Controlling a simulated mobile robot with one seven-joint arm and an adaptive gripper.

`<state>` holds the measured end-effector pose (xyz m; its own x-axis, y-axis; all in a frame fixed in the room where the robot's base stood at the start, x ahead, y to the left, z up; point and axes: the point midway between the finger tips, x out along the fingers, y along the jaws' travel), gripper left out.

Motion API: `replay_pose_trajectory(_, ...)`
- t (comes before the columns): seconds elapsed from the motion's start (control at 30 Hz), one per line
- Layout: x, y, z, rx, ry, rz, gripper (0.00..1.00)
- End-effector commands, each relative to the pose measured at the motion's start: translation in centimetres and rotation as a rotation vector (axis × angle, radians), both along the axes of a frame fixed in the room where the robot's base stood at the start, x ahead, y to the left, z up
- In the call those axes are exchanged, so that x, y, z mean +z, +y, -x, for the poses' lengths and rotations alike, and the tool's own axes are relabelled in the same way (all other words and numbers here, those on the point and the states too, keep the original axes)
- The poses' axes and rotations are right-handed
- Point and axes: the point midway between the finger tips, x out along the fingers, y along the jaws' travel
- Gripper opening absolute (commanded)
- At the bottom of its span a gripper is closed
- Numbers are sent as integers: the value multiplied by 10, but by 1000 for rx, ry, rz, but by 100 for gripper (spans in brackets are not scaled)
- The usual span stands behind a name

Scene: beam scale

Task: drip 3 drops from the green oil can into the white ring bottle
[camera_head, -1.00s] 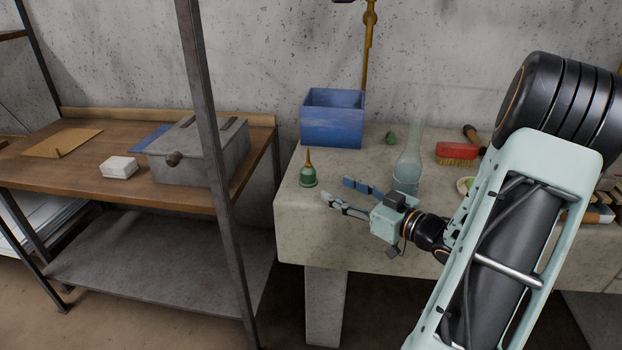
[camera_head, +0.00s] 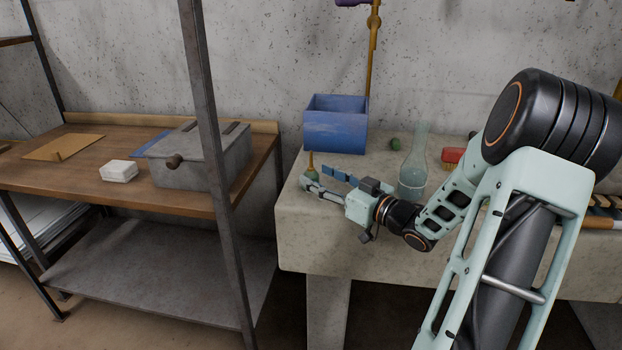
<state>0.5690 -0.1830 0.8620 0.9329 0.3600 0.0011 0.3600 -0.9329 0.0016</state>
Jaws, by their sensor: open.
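The green oil can (camera_head: 312,175) with its brass spout stands upright at the left end of the stone table. My gripper (camera_head: 314,176) is open, its fingers pointing left at the can. One finger overlaps the can's lower body in the picture. I cannot tell whether the can is fully between the fingers or touched by them. A clear glass bottle (camera_head: 414,168) stands on the table behind and to the right of my gripper.
A blue box (camera_head: 335,130) stands behind the can. A small green object (camera_head: 395,144) lies beside the glass bottle, and a red brush (camera_head: 452,155) is partly hidden by my arm. A dark metal post (camera_head: 209,130) and a wooden bench (camera_head: 90,185) are to the left.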

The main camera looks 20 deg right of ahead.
Motion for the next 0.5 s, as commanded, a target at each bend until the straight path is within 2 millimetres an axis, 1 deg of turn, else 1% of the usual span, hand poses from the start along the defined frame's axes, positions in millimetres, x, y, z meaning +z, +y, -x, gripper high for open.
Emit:
replay_pose_trajectory(0.03,-2,3,-6,1,0,-1,48)
replay_pose_trajectory(0.1,-2,4,-10,1,2,-2,48)
replay_pose_trajectory(0.33,-1,5,-12,-1,2,-2,48)
replay_pose_trajectory(0.37,-1,5,-12,-1,2,-2,47)
replay_pose_trajectory(0.5,-1,4,-12,-1,2,-2,32)
